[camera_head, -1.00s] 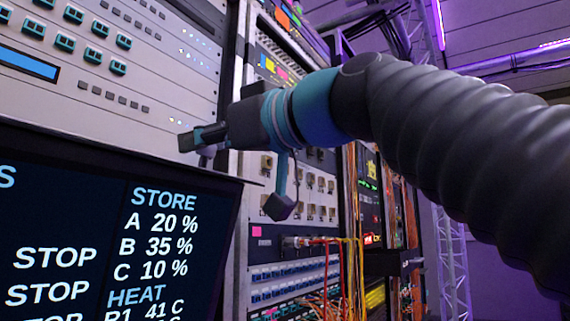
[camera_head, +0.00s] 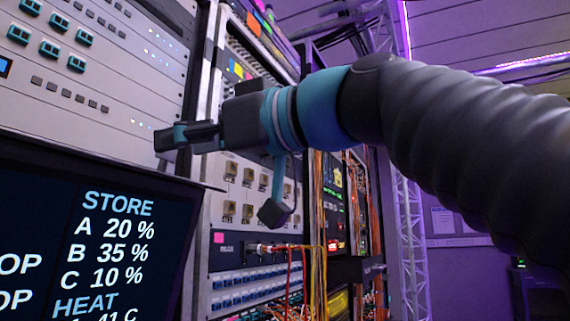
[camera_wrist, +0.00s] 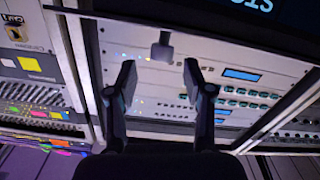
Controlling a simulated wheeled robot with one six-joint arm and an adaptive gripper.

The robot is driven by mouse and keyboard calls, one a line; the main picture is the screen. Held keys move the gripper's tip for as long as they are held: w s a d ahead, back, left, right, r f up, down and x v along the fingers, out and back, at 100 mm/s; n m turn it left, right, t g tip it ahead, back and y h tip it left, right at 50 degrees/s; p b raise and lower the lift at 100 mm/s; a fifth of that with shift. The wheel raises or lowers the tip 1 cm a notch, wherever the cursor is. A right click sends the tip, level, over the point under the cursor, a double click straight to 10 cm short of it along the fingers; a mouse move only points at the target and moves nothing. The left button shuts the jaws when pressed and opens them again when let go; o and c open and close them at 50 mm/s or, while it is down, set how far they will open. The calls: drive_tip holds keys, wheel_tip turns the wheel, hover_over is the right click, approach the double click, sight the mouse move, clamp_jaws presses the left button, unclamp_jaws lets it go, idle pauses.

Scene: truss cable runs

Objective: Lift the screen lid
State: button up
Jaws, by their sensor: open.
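The screen lid (camera_head: 112,245) is a dark panel with bright text (STORE, HEAT) at the lower left of the head view. Its dark underside edge and text also show along the top of the wrist view (camera_wrist: 235,22). A small grey tab (camera_wrist: 162,47) sticks out from the lid's edge there. My gripper (camera_wrist: 160,78) is open and empty, its two dark fingers pointing toward the tab, which appears centred between them and just beyond their tips. In the head view my gripper (camera_head: 172,140) is just above the lid's top edge; the tab is hidden there.
A grey panel with teal switches (camera_head: 50,48) stands behind the lid. A rack with sockets, blue ports (camera_head: 240,295) and hanging orange and yellow cables (camera_head: 318,250) is to the right. A metal truss (camera_head: 408,225) stands farther back, with open room beyond it.

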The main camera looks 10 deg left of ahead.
drive_tip(key=v, duration=0.7)
drive_tip(key=shift+d, duration=0.25)
drive_tip(key=shift+f, duration=0.1)
drive_tip(key=c, duration=0.3)
drive_tip(key=shift+w+d+f+b, duration=0.15)
drive_tip(key=shift+d+f+b, duration=0.05)
drive_tip(key=shift+f+b, duration=0.1)
drive_tip(key=c, duration=0.4)
drive_tip(key=d+f+b, duration=0.1)
drive_tip(key=w+d+f+m+t+b, duration=0.1)
drive_tip(key=w+d+f+t+b, duration=0.1)
drive_tip(key=shift+d+f+m+h, duration=0.15)
drive_tip(key=shift+f+m+h, duration=0.15)
drive_tip(key=shift+m, duration=0.1)
clamp_jaws()
drive_tip(key=m+g+y+b, duration=0.1)
drive_tip(key=m+y+b, duration=0.25)
drive_tip(key=m, duration=1.55)
approach(197, 184)
drive_tip(key=shift+p+x, duration=1.6)
drive_tip(key=shift+x, duration=2)
